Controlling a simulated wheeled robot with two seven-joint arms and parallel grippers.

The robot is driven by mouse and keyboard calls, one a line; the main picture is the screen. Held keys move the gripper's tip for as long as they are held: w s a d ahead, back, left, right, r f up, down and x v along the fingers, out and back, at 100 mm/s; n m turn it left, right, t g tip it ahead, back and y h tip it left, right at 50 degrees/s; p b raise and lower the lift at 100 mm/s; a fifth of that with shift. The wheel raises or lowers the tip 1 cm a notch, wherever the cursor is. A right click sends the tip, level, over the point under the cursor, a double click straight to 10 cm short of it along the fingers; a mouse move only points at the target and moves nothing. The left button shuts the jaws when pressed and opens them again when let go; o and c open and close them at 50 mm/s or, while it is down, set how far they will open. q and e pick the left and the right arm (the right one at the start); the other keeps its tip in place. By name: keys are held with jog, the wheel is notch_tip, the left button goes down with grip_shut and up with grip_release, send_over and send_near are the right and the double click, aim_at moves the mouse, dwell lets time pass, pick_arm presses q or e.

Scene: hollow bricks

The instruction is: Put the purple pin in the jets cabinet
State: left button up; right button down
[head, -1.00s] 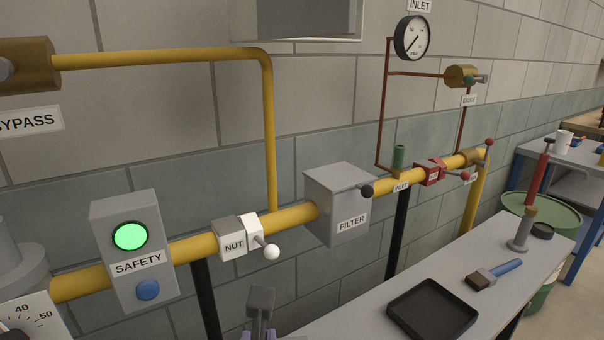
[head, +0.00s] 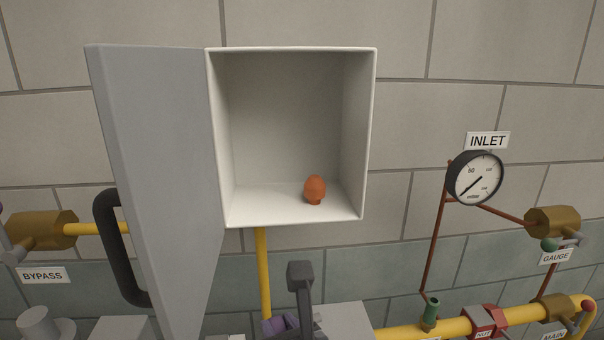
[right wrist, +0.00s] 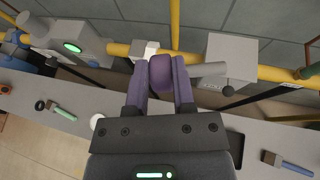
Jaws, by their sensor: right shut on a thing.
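The cabinet (head: 215,140) hangs on the wall in the head view, its grey door (head: 155,180) swung open to the left. Its label does not show. An orange rounded piece (head: 315,187) stands on its floor, right of the middle. My right gripper (right wrist: 160,80) is shut on the purple pin (right wrist: 160,74), whose purple body shows between the purple fingers in the right wrist view. A grey cylinder (right wrist: 209,70), perhaps its shaft, sticks out to the right. In the head view, my right gripper (head: 280,326) is below the cabinet at the bottom edge. My left gripper is out of view.
The door's black handle (head: 120,245) juts out at the left. A yellow pipe (head: 262,270) rises below the cabinet. The inlet gauge (head: 474,178) is to the right. The cabinet's left floor is bare. The bench with a black tray (right wrist: 233,150) lies below.

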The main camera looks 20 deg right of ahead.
notch_tip(320, 180, up, 11)
jog(key=d+n+y+p, duration=0.1)
jog(key=d+y+p, duration=0.1)
jog(key=p, duration=0.9)
jog(key=w+r, duration=0.1)
jog(key=w, duration=0.3)
jog(key=w+r+p, duration=0.1)
jog(key=w, duration=0.4)
jog(key=w+a+r+p, duration=0.1)
jog(key=w, duration=0.4)
jog(key=w+d, duration=0.1)
jog(key=d, duration=0.1)
jog(key=w+d+p, duration=0.1)
jog(key=w+d, duration=0.1)
jog(key=shift+w+d+f+p, duration=0.25)
jog(key=shift+d+f+p, duration=0.3)
jog(key=shift+f, duration=0.1)
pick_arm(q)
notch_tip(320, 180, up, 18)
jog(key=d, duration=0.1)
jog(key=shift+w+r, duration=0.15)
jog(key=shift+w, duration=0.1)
pick_arm(e)
jog(key=shift+a+f, duration=0.1)
jog(key=shift+a, duration=0.1)
